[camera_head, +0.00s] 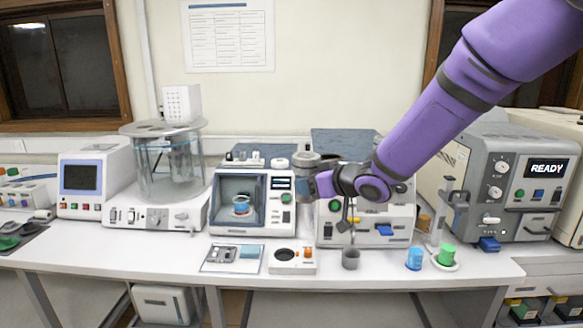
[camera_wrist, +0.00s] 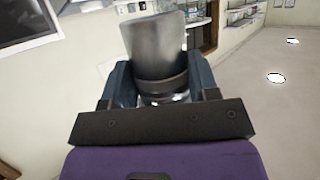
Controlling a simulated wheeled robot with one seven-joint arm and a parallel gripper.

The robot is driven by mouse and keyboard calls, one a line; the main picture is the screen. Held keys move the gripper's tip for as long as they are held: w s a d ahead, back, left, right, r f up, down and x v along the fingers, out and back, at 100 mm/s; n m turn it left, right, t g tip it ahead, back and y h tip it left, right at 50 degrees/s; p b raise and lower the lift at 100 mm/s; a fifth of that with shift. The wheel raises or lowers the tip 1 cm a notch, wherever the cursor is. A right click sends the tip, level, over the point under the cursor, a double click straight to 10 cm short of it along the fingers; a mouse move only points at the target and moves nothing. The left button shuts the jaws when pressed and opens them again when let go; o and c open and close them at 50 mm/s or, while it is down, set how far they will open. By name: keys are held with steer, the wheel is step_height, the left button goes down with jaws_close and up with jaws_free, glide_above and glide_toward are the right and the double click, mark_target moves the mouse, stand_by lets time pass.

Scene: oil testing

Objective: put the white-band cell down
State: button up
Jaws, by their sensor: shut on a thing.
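My gripper (camera_head: 312,174) is shut on a grey, cup-like cell (camera_wrist: 155,48) and holds it in the air in front of the bench instruments. In the wrist view the cell stands between the two dark blue fingers, with a dark grey ring low on it. I take it as the white-band cell, but no white band shows clearly. In the head view the cell (camera_head: 304,160) is small and partly merged with the gripper. A blue cup (camera_head: 414,259), a green cup (camera_head: 446,254) and a small grey cup (camera_head: 350,259) stand on the bench (camera_head: 385,272).
A white instrument (camera_head: 238,228) with an open chamber holds a blue-filled vessel (camera_head: 240,205). A white block with a dark round recess (camera_head: 293,262) and a flat tray (camera_head: 232,258) lie at the front. A grey tester (camera_head: 510,185) reading READY stands right. The bench's front right is partly clear.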

steer(key=w+d+f+m+t+h, duration=0.1)
steer(key=d+f+m+h, duration=0.2)
steer(key=d+f, duration=0.5)
steer(key=w+d+f+m+t+h, duration=0.1)
steer(key=d+f+m+h, duration=0.2)
steer(key=d+f, duration=0.5)
steer(key=w+d+f+m+t+h, duration=0.1)
steer(key=d+f+m+t+h, duration=0.1)
steer(key=d+f, duration=0.7)
steer(key=shift+d+m+h, duration=0.35)
steer(key=shift+m+h, duration=0.15)
steer(key=shift+h, duration=0.4)
steer(key=shift+r, duration=0.1)
